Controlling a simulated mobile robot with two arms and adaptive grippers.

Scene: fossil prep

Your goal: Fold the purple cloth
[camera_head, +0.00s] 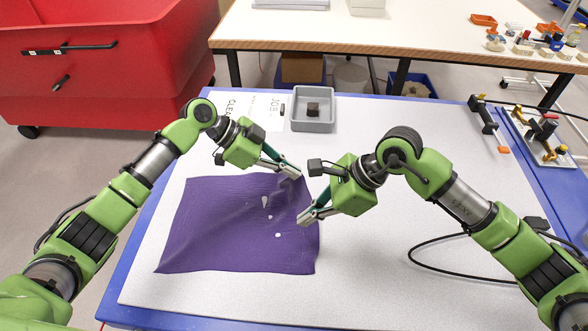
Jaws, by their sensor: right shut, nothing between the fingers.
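The purple cloth (225,230) lies spread on the pale grey mat, mostly flat, with slight wrinkles and several small white patches. I cannot tell whether these are holes or bits on top. My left gripper (293,171) is at the cloth's upper right corner; whether its fingers are open or hold the cloth is unclear. My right gripper (301,215) is shut and empty over the cloth's right edge, below the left gripper. The grippers hide parts of that right edge.
A grey tray (299,122) with a dark block (313,109) stands behind the cloth, beside printed sheets (262,110). Clamp-like tools (540,133) sit at the right. A red bin (95,65) stands back left.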

